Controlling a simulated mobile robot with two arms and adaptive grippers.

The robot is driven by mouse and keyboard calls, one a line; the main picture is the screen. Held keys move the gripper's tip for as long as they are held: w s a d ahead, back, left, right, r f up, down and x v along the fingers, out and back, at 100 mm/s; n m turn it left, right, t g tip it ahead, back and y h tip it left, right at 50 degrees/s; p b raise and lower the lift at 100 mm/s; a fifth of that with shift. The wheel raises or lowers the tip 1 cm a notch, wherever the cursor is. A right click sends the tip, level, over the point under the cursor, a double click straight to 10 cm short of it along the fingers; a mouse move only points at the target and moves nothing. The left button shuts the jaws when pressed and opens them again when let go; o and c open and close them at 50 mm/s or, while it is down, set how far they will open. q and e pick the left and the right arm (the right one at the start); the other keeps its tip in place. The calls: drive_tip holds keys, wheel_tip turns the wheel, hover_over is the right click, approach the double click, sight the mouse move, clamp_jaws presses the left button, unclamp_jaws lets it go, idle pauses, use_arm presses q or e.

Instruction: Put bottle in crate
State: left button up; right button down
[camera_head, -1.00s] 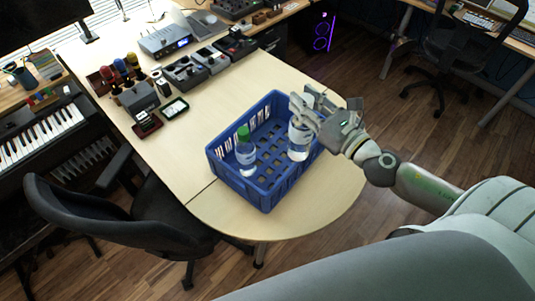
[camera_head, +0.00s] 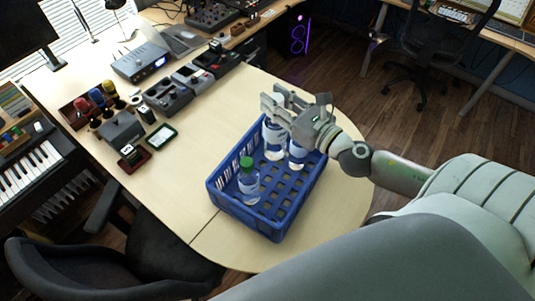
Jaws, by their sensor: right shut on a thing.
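The blue crate (camera_head: 284,226) stands on the rounded end of the light wood table. A clear bottle with a green cap (camera_head: 249,182) stands inside it, towards the front left. My right gripper (camera_head: 271,99) is over the crate's back part and shut on a clear bottle (camera_head: 273,141), held upright. Its top is hidden by the fingers, and I cannot tell whether its base touches the crate floor. Another clear bottle (camera_head: 298,155) is in the crate just right of the held one, its top hidden behind my gripper. My left gripper is out of view.
A dark tablet-like device (camera_head: 161,137), a rack of coloured-top items (camera_head: 94,103) and several grey devices (camera_head: 168,95) lie on the table left of and behind the crate. Bare tabletop (camera_head: 215,130) lies between. A black chair (camera_head: 140,245) is at the front left.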

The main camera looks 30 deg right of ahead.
drive_tip(key=b, duration=0.6)
hover_over(282, 152)
drive_tip(key=w, duration=0.3)
wheel_tip(282, 152, down, 7)
drive_tip(key=f+b, duration=0.1)
drive_tip(key=f, duration=0.1)
drive_tip(key=f+b, duration=0.1)
drive_tip(key=f, duration=0.1)
drive_tip(key=f+b, duration=0.1)
drive_tip(key=f, duration=0.1)
drive_tip(key=shift+w+a, duration=0.15)
drive_tip(key=shift+a, duration=0.1)
drive_tip(key=shift+f+b, duration=1.4)
drive_tip(key=shift+f, duration=0.55)
drive_tip(key=c, duration=1.6)
unclamp_jaws()
drive_tip(key=shift+f, duration=0.2)
drive_tip(key=o, duration=0.5)
drive_tip(key=shift+r, duration=0.1)
drive_tip(key=shift+c, duration=0.2)
